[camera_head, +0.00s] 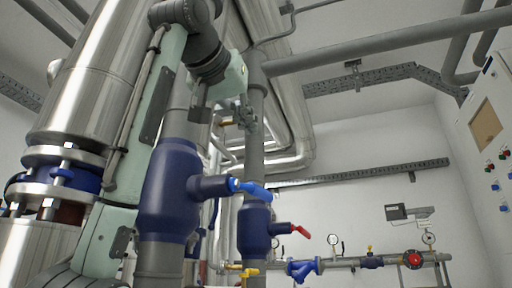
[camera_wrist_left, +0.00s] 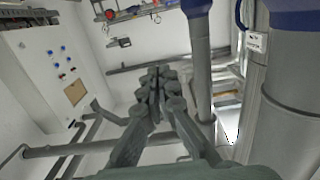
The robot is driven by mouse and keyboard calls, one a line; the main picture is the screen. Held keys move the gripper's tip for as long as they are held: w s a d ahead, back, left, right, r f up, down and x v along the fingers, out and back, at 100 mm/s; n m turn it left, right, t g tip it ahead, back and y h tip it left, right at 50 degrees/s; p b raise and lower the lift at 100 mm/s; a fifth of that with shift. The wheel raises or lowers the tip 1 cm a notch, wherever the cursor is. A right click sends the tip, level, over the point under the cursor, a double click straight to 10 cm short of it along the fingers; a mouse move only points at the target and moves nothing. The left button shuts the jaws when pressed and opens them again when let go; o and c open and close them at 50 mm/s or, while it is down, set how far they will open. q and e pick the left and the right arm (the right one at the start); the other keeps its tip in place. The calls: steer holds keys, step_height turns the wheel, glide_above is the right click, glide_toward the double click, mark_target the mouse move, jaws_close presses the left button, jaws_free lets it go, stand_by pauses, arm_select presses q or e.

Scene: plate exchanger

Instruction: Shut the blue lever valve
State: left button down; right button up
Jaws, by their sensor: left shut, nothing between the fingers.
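The blue lever (camera_head: 250,188) sticks out to the right from a large dark blue valve body (camera_head: 170,190) on a thick grey vertical pipe. My left gripper (camera_head: 246,116) is above the lever and apart from it, in front of a grey pipe. In the left wrist view my left gripper (camera_wrist_left: 157,80) has its fingers together with nothing between them. The lever does not show clearly there; a blue valve body (camera_wrist_left: 290,18) shows at the upper right. My right gripper is not in view.
A smaller blue valve (camera_head: 254,230) with a red lever (camera_head: 299,232) stands behind, to the right. A steel-clad vessel (camera_head: 90,75) stands at the left. A control cabinet (camera_head: 490,125) is at the right. A thin pipe with gauges (camera_head: 345,262) runs low along the wall.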

arm_select(q)
steer(key=s, duration=0.1)
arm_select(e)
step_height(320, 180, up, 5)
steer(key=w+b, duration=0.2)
arm_select(q)
steer(key=g+p, duration=0.1)
steer(key=p, duration=0.1)
glide_above(255, 191)
steer(key=s+a, duration=0.2)
step_height(255, 191, down, 4)
steer(key=x, duration=0.5)
steer(key=shift+w+d+p, duration=0.1)
steer(key=shift+d+p, duration=0.15)
steer(key=shift+p, duration=0.15)
steer(key=f, duration=0.2)
steer(key=shift+w+f, duration=0.2)
steer(key=shift+f, duration=0.95)
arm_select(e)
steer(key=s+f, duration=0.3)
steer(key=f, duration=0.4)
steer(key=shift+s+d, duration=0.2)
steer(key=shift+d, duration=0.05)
